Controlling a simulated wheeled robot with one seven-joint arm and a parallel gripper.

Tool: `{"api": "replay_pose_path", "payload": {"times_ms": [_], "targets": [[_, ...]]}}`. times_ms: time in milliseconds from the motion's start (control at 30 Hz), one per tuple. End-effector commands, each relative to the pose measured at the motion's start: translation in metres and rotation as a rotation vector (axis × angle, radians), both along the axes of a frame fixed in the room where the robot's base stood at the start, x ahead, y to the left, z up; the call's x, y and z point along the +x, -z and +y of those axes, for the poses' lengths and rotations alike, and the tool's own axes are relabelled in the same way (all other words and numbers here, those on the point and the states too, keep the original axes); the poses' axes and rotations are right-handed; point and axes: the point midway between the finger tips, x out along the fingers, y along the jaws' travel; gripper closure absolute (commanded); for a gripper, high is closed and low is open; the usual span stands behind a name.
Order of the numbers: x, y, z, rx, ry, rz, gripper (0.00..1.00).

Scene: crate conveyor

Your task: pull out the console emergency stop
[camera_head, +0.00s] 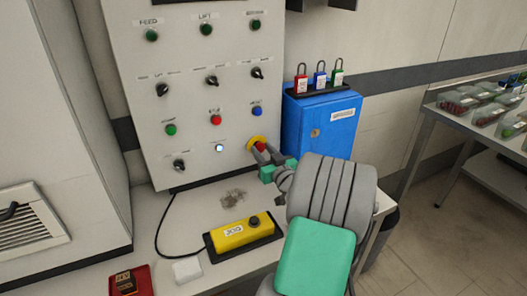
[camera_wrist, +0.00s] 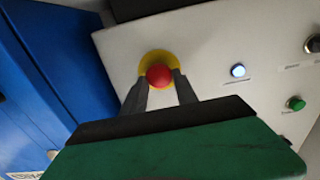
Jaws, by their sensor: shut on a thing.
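The console emergency stop (camera_head: 261,146) is a red mushroom button on a yellow round plate, low at the right edge of the grey console panel (camera_head: 190,105). It also shows in the wrist view (camera_wrist: 159,75), with the yellow plate (camera_wrist: 157,60) behind it. My gripper (camera_head: 262,152) is at the button, its two dark fingers on either side of the red head. In the wrist view my gripper (camera_wrist: 160,84) is shut on the red head. I cannot tell whether the button is pushed in or out.
A blue cabinet (camera_head: 320,135) with red, blue and green padlocks on top stands right of the console, close to my arm. A yellow box with a black button (camera_head: 240,232) lies on the white table below. A lit white lamp (camera_head: 219,148) is left of the stop.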

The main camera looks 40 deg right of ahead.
Motion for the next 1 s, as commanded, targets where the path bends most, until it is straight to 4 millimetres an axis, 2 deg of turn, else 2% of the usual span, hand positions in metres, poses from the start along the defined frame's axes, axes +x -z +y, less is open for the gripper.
{"api": "replay_pose_path", "payload": {"times_ms": [267, 500, 533, 767, 1000], "targets": [[-0.013, 0.004, 0.003, -0.001, 0.002, -0.001, 1.00], [-0.013, 0.000, 0.003, 0.000, 0.001, 0.001, 1.00], [-0.013, 0.000, 0.003, 0.000, 0.001, 0.001, 0.64], [-0.013, 0.000, 0.004, 0.000, 0.000, 0.000, 0.45], [-0.013, 0.000, 0.004, 0.000, 0.000, 0.000, 0.44]]}}
